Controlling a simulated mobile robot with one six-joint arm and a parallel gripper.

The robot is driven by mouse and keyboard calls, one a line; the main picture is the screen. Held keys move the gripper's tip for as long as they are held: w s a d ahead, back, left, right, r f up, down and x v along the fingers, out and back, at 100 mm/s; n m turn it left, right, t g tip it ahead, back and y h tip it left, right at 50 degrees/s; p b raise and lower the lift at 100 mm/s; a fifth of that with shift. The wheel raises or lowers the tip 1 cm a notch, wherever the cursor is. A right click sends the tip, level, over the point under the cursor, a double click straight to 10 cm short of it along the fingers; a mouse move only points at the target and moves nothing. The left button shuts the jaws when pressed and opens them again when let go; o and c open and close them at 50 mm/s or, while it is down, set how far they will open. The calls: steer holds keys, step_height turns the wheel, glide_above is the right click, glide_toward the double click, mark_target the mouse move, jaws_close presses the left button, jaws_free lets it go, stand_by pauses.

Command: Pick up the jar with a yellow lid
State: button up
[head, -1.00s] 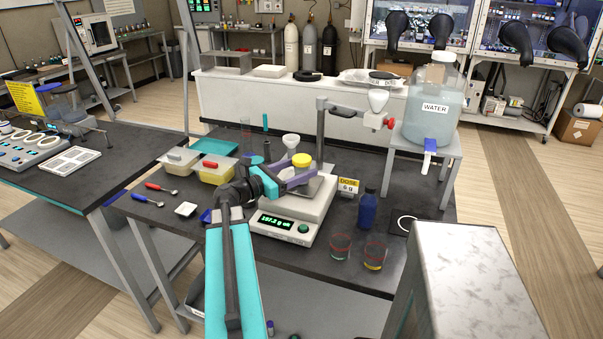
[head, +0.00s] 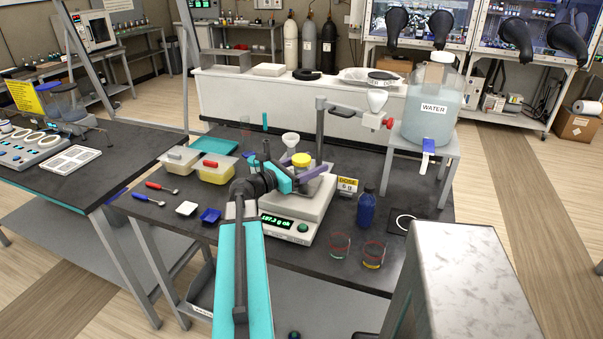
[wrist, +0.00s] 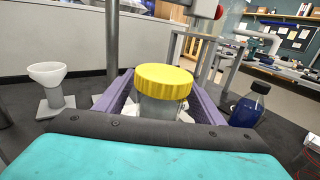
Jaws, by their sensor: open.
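The jar with a yellow lid (head: 301,160) stands upright on the pan of the balance (head: 291,211), whose green display is lit. In the wrist view the yellow lid (wrist: 164,81) and the jar's clear body (wrist: 160,109) sit between my two purple fingers. My gripper (head: 305,168) is open, with one finger on each side of the jar. I cannot tell whether either finger touches it. The lower part of the jar is hidden by my gripper's dark front edge in the wrist view.
A white funnel on a stand (wrist: 47,84) is left of my gripper, and a blue bottle (wrist: 249,105) is to the right. A stand post (head: 320,135) rises behind the balance. Two beakers (head: 340,246) stand near the front edge. A dose sign (head: 347,185) is beside the balance.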

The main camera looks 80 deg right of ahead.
steer(key=c, duration=1.4)
steer(key=shift+o, duration=0.2)
steer(key=shift+r, duration=0.1)
steer(key=shift+r+b, duration=0.55)
steer(key=shift+r, duration=1.05)
steer(key=s+a+r+b+v, duration=0.1)
steer(key=b+v, duration=0.8)
steer(key=v, duration=0.6)
steer(key=shift+a+r, duration=0.25)
steer(key=shift+a, duration=0.2)
steer(key=shift+w+a+r+b, duration=0.1)
steer(key=shift+b, duration=0.3)
